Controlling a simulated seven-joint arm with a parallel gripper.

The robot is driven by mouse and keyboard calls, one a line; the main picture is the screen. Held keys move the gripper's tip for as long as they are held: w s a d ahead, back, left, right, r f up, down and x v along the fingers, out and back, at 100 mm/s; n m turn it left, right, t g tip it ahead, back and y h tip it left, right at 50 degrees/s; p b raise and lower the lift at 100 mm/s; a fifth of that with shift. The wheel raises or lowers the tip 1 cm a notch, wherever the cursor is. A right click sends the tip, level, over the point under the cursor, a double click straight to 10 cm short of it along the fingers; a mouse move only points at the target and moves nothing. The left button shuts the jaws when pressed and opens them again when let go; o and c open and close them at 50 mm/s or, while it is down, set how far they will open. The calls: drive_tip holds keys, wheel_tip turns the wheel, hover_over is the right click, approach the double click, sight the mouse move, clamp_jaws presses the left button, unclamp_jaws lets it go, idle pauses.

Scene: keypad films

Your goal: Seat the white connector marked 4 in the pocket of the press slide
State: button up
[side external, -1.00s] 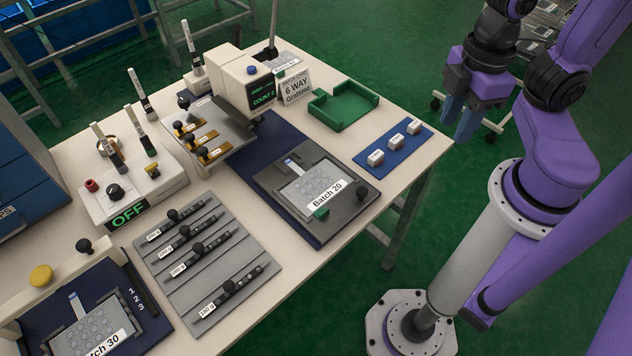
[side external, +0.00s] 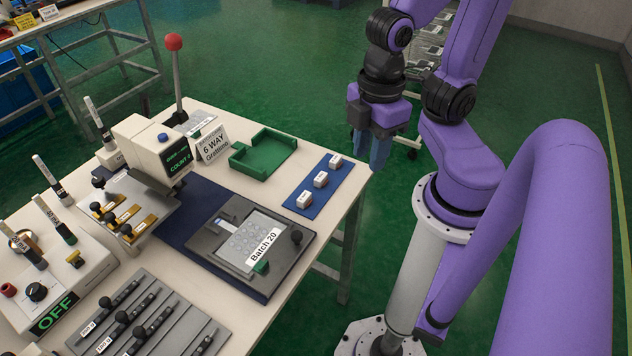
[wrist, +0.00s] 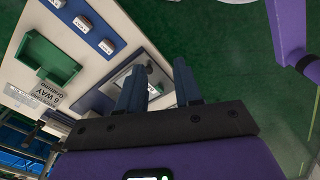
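Three white connectors stand in a row on a blue mat (side external: 325,193) near the table's right edge: a near one (side external: 304,200), a middle one (side external: 320,179) and a far one (side external: 335,160). Their marks are too small to read, so I cannot tell which is 4. They also show at the wrist view's top left (wrist: 81,23). My gripper (side external: 379,152) hangs beyond the table edge, right of the mat. In the wrist view its fingers (wrist: 158,86) are apart with nothing between them. The press (side external: 150,150) stands at the back; I cannot make out its slide's pocket.
A green tray (side external: 262,170) lies between the press and the mat. A "6 WAY" card (side external: 214,144) stands beside it. A red-knobbed lever (side external: 173,42) rises behind the press. The Batch 20 fixture (side external: 208,240) with a black knob lies in front. The floor under my gripper is clear.

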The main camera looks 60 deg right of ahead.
idle(0.4)
drive_tip(key=o, duration=0.3)
